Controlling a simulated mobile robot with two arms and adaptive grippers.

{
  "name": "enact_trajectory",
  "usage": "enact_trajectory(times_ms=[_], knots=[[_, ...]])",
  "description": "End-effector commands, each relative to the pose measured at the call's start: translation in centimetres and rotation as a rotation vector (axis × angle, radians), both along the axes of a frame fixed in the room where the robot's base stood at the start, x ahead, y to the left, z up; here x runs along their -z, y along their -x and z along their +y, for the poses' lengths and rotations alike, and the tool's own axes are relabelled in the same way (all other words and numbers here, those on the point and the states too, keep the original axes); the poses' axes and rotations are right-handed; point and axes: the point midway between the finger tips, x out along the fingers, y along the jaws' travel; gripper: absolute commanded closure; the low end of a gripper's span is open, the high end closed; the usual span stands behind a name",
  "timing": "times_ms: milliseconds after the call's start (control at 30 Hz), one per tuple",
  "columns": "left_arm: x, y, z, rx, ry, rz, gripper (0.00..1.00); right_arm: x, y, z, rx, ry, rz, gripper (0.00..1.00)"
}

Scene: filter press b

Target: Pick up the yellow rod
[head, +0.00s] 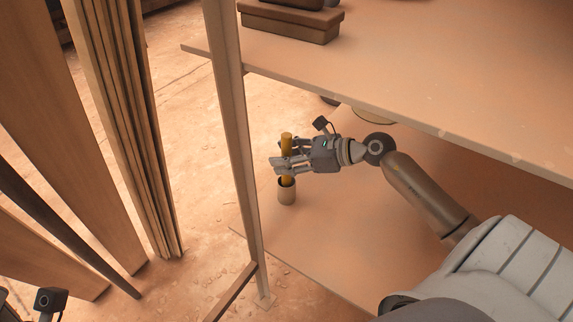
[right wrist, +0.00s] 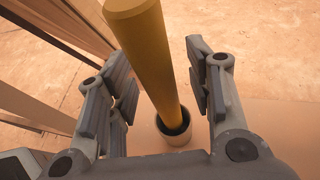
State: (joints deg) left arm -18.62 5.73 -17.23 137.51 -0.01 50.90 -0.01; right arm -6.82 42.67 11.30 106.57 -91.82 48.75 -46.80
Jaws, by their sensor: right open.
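The yellow rod (head: 287,143) stands upright in a small cup-like holder (head: 287,194) on the lower shelf, near its left end. My right gripper (head: 284,165) is open around the rod, with one finger on either side. In the right wrist view the rod (right wrist: 152,55) rises between the two fingers (right wrist: 163,90), with gaps visible on both sides. The holder (right wrist: 174,133) shows below, with the rod's lower end inside its dark opening. My left gripper (head: 48,300) shows only in part at the lower left corner, and its fingers cannot be made out.
A shelf post (head: 232,130) stands just left of the holder. The upper shelf (head: 400,80) extends above my right arm and carries a brown box (head: 290,22). Tall boards (head: 115,120) lean at the left. The lower shelf (head: 320,240) is mostly bare around the holder.

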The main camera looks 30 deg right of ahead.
Motion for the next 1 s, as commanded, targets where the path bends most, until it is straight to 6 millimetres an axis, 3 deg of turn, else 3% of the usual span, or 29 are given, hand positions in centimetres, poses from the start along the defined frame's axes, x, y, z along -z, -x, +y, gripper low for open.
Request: enact_trajectory(times_ms=[67, 433, 767, 1000], knots=[[0.0, 0.0, 0.0, 0.000, 0.000, -0.001, 0.60, 0.0, 0.0, 0.0, 0.000, 0.000, 0.000, 0.54], [0.0, 0.1, 0.1, 0.000, 0.002, 0.002, 0.60, 0.0, 0.0, 0.0, 0.000, 0.000, 0.000, 1.00], [-0.4, 0.1, 0.1, -0.001, 0.003, 0.001, 0.60, -0.7, 0.0, 0.0, -0.001, 0.001, -0.002, 1.00], [-2.1, 0.2, 0.1, -0.001, 0.005, 0.016, 0.60, -5.5, 0.0, 0.0, -0.001, 0.003, -0.005, 1.00]])
